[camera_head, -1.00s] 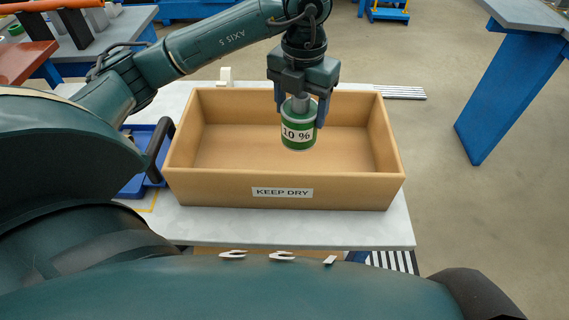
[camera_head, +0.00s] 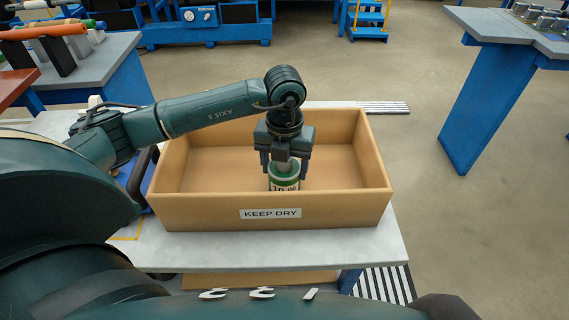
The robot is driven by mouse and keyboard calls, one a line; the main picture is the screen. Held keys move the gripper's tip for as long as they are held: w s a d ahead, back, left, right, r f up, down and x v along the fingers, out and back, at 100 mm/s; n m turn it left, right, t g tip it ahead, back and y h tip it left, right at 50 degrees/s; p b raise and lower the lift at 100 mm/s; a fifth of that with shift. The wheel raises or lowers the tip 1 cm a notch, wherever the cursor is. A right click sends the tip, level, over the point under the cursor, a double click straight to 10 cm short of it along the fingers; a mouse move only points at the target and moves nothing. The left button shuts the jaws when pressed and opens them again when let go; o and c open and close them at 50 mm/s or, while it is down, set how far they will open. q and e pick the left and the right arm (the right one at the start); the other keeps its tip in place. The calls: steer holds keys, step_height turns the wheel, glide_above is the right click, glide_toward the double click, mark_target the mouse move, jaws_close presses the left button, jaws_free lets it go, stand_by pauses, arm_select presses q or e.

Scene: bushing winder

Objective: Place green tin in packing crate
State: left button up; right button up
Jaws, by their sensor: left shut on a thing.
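The green tin (camera_head: 284,184) with a white label is upright inside the packing crate (camera_head: 220,211), right of its middle. The crate is an open tan box marked "KEEP DRY" on its front wall. The front wall hides the tin's lower part, so I cannot tell whether it touches the crate floor. My left gripper (camera_head: 285,172) points down into the crate and is shut on the tin near its top. My right gripper is not in view.
The crate stands on a pale table (camera_head: 365,250) with bare surface in front. A blue tray (camera_head: 146,178) is partly hidden left of the crate. A grey table with blue legs (camera_head: 480,105) stands at the right, across open floor.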

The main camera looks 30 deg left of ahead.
arm_select(q)
steer(key=shift+f, duration=0.1)
steer(key=o, duration=1.1)
step_height(320, 180, up, 12)
steer(key=shift+r, duration=0.2)
stand_by(0.3)
